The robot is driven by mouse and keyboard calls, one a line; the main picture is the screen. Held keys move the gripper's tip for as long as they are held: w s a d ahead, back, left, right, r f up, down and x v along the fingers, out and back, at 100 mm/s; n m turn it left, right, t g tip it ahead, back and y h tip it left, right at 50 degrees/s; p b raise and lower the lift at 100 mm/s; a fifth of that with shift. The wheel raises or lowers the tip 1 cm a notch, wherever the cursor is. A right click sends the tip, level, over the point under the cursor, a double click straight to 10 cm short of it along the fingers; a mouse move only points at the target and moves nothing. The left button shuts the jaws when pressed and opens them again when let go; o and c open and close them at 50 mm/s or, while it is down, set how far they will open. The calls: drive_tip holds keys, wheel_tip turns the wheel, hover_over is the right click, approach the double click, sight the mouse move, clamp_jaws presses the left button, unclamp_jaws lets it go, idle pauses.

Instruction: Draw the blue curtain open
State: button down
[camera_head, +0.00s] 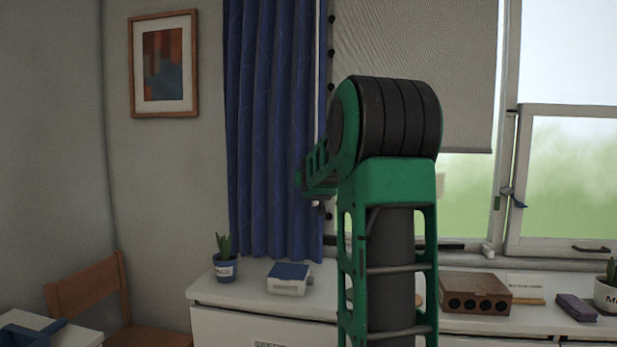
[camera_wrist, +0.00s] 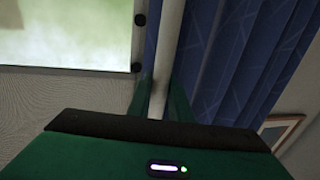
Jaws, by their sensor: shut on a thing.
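The blue curtain (camera_head: 272,130) hangs in folds at the left side of the window, from the top of the head view down to near the cabinet top. It also shows at the right in the wrist view (camera_wrist: 245,60). My gripper (camera_head: 308,180) is at the curtain's right edge, partly hidden behind my arm. In the wrist view, my gripper's two green fingers (camera_wrist: 158,95) are shut on a pale rod (camera_wrist: 167,45) that runs along the curtain's edge. The rod's upper end is out of view.
A grey blind (camera_head: 415,50) covers the upper window. The white cabinet (camera_head: 235,292) below holds a potted plant (camera_head: 225,266), a blue-and-white box (camera_head: 288,279) and a brown box (camera_head: 475,293). A wooden chair (camera_head: 90,285) stands at the left. A framed picture (camera_head: 163,64) hangs on the wall.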

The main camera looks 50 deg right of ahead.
drive_tip(key=shift+w+a, duration=0.35)
drive_tip(key=shift+a, duration=0.05)
drive_tip(key=c, duration=1.6)
unclamp_jaws()
drive_tip(key=shift+d, duration=0.1)
drive_tip(key=shift+s, duration=0.1)
drive_tip(key=v, duration=1)
drive_tip(key=shift+s+a, duration=0.2)
drive_tip(key=shift+a, duration=0.1)
